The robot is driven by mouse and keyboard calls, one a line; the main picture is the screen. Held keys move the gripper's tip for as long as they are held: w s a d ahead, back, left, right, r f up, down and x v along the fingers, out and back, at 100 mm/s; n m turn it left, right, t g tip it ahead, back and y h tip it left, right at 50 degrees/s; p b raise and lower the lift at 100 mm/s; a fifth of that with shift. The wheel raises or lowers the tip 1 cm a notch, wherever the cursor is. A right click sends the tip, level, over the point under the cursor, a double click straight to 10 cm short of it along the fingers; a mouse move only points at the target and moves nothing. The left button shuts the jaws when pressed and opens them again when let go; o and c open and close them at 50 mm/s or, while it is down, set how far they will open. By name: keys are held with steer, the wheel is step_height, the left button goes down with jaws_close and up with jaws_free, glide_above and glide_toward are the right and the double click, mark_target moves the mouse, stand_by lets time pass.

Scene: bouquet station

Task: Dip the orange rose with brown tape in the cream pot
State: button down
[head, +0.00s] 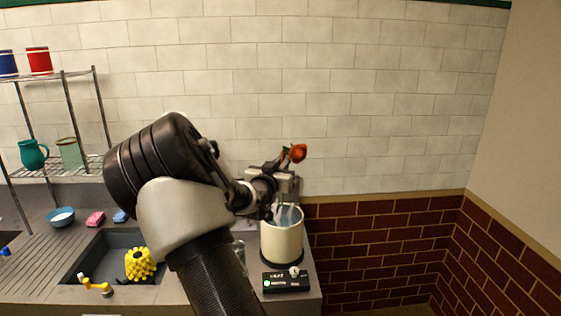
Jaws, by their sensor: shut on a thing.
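The orange rose (298,152) shows its orange-red bloom just above and right of my gripper (283,172). My gripper is shut on the rose, over the cream pot. Most of the stem and any brown tape are hidden or too small to make out. The cream pot (281,241) stands upright on a dark heater at the counter's right end. Pale blue material shows inside its mouth. I cannot tell whether the stem reaches into the pot.
A heater control box (287,282) sits in front of the pot. A sink (100,250) with a yellow knobbly object (140,264) lies left, beside a blue bowl (61,217) and sponges (96,219). A wire shelf (60,75) stands far left. The brick wall (375,235) is right of the counter.

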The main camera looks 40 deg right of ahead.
step_height(320, 180, down, 12)
steer(key=b, duration=1)
steer(key=shift+f, duration=0.2)
steer(key=shift+r, duration=0.1)
stand_by(4.7)
